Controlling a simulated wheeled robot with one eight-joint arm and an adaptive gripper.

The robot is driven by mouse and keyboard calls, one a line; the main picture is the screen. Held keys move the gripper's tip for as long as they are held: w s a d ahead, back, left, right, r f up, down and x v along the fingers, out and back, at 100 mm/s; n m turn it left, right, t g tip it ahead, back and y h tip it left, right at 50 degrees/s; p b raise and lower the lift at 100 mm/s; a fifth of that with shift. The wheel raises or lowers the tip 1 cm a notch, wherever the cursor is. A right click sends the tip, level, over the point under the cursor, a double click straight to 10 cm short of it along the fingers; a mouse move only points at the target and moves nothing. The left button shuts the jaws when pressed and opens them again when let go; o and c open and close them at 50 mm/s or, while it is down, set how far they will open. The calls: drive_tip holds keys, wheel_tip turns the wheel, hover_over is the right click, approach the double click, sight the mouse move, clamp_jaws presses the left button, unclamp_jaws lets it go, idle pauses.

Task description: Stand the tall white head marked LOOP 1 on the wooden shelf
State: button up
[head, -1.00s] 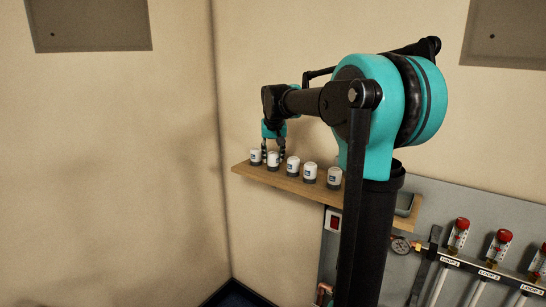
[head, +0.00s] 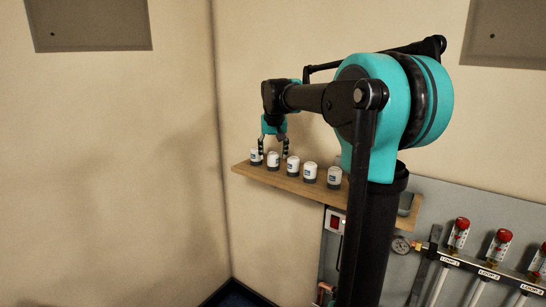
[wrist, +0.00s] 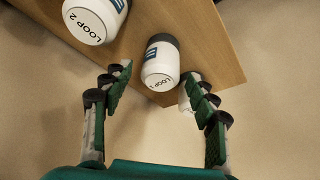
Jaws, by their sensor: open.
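The white head marked LOOP 1 (wrist: 160,65), with a dark collar, stands on the wooden shelf (wrist: 215,50) in the wrist view, apart from my gripper. In the head view it appears to be the second head from the left (head: 273,160), on the shelf (head: 322,192). My gripper (wrist: 158,122) is open and empty, its fingers spread to either side below the LOOP 1 head in the wrist picture. In the head view my gripper (head: 274,150) is just above the row of heads.
The head marked LOOP 2 (wrist: 92,22) stands beside LOOP 1. Another white head (wrist: 185,101) is partly hidden by the right finger. More white heads (head: 310,172) stand along the shelf. Red-capped valves (head: 462,224) are on the manifold at lower right. A wall corner is left of the shelf.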

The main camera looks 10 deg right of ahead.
drive_tip(key=v, duration=1)
drive_tip(key=shift+r, duration=0.2)
drive_tip(key=shift+s, duration=0.1)
drive_tip(key=shift+o, duration=0.5)
